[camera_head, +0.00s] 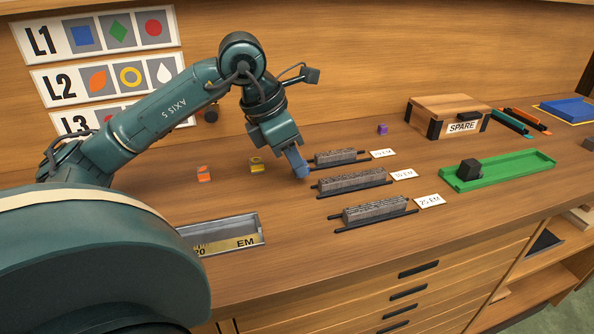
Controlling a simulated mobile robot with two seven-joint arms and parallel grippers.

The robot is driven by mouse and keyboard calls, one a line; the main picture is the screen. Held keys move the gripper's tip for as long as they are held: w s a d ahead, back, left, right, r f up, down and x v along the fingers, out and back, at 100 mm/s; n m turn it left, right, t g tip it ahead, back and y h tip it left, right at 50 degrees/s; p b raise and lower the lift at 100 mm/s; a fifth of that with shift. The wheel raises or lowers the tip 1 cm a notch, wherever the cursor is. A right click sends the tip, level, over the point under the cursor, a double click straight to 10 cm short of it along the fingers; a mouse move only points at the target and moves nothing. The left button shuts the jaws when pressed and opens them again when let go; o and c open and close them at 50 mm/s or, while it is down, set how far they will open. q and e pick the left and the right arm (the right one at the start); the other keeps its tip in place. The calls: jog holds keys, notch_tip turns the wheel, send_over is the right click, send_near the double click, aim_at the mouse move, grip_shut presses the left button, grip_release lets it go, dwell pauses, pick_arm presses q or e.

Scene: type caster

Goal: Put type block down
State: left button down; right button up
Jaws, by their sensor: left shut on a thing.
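My left gripper (300,174) points down just above or at the bench, near the left end of the rearmost dark type line. It is shut on a type block, which I cannot tell clearly from the blue fingertips. Whether the block touches the bench is unclear. An orange type block (204,174) and a yellow type block (256,165) stand on the bench to its left. A purple block (382,129) stands farther back to the right. A tray marked EM (255,229) lies in front, partly hidden by my arm. My right gripper is out of view.
Three dark type lines on rails, the middle one here (352,182), have white labels. A green tray (522,171) holds a black block (468,169). A SPARE box (447,107) stands behind. Picture signs L1 (99,35), L2 and L3 hang on the wall.

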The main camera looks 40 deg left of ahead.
pick_arm(q)
jog(key=shift+f+b, duration=0.3)
jog(key=shift+f, duration=0.7)
jog(key=c, duration=1.2)
grip_release()
jog(key=shift+c, duration=0.2)
